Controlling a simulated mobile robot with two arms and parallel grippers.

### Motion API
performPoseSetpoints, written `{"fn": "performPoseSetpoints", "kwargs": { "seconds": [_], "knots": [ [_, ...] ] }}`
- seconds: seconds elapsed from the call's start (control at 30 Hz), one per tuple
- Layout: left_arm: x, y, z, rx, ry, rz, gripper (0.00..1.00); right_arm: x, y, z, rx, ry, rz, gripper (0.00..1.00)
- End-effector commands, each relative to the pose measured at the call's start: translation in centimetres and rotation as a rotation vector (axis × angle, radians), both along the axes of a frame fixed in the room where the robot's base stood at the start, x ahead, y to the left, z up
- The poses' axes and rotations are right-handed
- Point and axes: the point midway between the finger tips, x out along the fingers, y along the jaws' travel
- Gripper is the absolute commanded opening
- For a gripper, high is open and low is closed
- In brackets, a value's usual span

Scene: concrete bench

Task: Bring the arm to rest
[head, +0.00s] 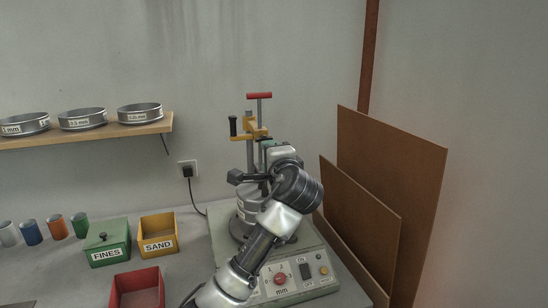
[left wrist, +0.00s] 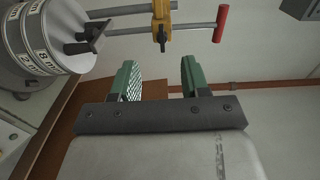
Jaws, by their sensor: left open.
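My left arm reaches up from the lower middle of the head view, in front of the sieve shaker (head: 280,278). My left gripper (head: 266,146) is near the shaker's upright rods, partly hidden by my own wrist. In the left wrist view my left gripper (left wrist: 160,78) has its two green fingers apart, with nothing between them. The shaker's sieve stack (left wrist: 45,35) is at the left of that view, with a dark handle (left wrist: 95,40) on it. The yellow clamp (left wrist: 161,22) and red-ended bar (left wrist: 221,23) lie beyond the fingers. My right gripper is in neither view.
A green FINES box (head: 108,254), a yellow SAND box (head: 158,246) and a red box (head: 136,292) stand on the bench left of the shaker. Brown boards (head: 390,170) lean at the right. A shelf (head: 90,133) holds sieves. Several coloured cups (head: 56,227) stand far left.

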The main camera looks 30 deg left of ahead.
Motion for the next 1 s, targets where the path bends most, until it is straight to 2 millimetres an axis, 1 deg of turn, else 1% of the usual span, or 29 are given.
{"fn": "performPoseSetpoints", "kwargs": {
  "seconds": [0.23, 0.3, 0.37, 0.47, 0.5, 0.57, 0.6, 0.67, 0.7, 0.77, 0.8, 0.87, 0.9, 1.0],
  "knots": [
    [0.0, 0.0, -0.1, -0.002, 0.001, -0.001, 0.46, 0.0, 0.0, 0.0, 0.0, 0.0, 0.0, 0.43],
    [-0.1, -0.2, -1.1, -0.019, 0.007, -0.011, 0.46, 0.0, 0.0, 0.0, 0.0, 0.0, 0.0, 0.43],
    [-0.3, -0.6, -2.9, -0.052, 0.019, -0.03, 0.46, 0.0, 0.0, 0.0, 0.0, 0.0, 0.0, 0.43],
    [-1.4, -1.9, -8.1, -0.16, 0.054, -0.081, 0.46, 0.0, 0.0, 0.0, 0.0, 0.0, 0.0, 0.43],
    [-2.2, -2.6, -10.7, -0.222, 0.072, -0.103, 0.46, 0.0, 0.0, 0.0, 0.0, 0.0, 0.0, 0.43],
    [-3.9, -3.7, -14.9, -0.329, 0.103, -0.131, 0.46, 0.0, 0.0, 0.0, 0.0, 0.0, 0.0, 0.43],
    [-5.3, -4.5, -17.6, -0.404, 0.125, -0.145, 0.46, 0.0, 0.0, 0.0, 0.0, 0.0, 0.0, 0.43],
    [-7.6, -5.7, -21.3, -0.52, 0.157, -0.159, 0.46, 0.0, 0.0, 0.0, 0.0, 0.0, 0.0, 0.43],
    [-9.4, -6.5, -23.7, -0.6, 0.179, -0.159, 0.46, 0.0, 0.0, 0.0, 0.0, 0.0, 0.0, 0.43],
    [-12.4, -7.7, -27.0, -0.721, 0.216, -0.153, 0.46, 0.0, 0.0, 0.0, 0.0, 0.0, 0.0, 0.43],
    [-14.5, -8.4, -28.9, -0.8, 0.24, -0.143, 0.46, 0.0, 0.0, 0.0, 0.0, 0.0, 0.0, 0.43],
    [-17.7, -9.5, -31.3, -0.912, 0.274, -0.119, 0.46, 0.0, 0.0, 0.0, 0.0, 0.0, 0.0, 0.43],
    [-19.6, -10.1, -32.4, -0.977, 0.291, -0.1, 0.46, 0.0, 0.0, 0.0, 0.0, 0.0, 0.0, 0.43],
    [-23.6, -11.4, -34.5, -1.108, 0.329, -0.052, 0.46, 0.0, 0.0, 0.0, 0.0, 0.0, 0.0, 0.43]
  ]
}}
